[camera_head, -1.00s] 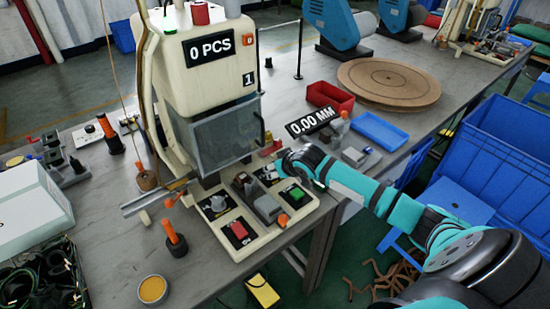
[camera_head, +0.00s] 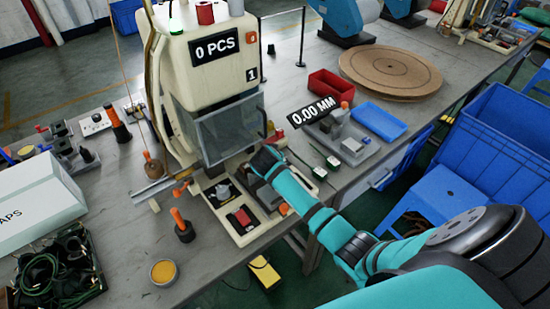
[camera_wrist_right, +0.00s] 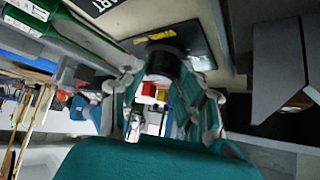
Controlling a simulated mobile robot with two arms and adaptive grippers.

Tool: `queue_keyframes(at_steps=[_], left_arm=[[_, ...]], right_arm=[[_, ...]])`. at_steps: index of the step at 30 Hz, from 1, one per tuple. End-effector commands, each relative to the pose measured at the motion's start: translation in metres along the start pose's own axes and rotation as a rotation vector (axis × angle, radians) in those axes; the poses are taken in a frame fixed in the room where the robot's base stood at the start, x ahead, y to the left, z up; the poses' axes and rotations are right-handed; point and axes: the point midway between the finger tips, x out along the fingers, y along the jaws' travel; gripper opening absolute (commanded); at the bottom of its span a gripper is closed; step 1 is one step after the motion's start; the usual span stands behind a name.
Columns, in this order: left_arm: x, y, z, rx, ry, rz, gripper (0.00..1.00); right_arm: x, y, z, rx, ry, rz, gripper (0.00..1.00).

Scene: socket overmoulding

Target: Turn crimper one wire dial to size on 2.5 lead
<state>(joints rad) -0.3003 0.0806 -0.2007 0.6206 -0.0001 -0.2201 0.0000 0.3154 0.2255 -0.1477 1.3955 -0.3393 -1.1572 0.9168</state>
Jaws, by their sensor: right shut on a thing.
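Crimper one (camera_head: 180,65) is a cream machine with a "0 PCS" sign and a "1" label. My right gripper (camera_head: 260,162) reaches its base panel from the right, and the arm hides part of that panel. In the right wrist view, the gripper's fingers (camera_wrist_right: 160,80) are closed around a dark round dial (camera_wrist_right: 164,62) standing on a black plate with yellow lettering. The dial's setting cannot be read, and the gripper hides it in the head view. My left gripper is not in view.
A grey knob (camera_head: 224,190) and a red button (camera_head: 243,217) are on the same panel. An orange-handled tool (camera_head: 183,226) stands left of it. A "0.00 MM" sign (camera_head: 313,112), a red bin (camera_head: 330,86) and a blue tray (camera_head: 379,121) are to the right.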

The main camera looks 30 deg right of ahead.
Motion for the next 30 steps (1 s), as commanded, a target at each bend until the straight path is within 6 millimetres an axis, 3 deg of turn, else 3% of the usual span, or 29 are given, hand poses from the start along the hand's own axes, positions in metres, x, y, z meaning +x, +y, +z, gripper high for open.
queue_keyframes(at_steps=[17, 18, 21, 23, 30], left_arm=[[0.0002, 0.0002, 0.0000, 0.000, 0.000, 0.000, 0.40], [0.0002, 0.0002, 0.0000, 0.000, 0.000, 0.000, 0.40], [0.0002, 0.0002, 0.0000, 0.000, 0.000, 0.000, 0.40], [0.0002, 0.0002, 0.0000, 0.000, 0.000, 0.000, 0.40], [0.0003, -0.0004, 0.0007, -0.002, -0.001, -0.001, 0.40]], right_arm=[[0.0004, 0.0000, 0.0010, 0.019, -0.002, 0.021, 0.00], [0.0004, 0.0000, 0.0010, 0.019, -0.002, 0.021, 0.36], [0.0003, -0.0001, 0.0008, 0.019, -0.002, 0.021, 0.49], [0.0003, -0.0001, 0.0006, 0.019, -0.001, 0.021, 0.54], [-0.0003, -0.0002, 0.0000, 0.019, 0.000, 0.020, 0.54]])
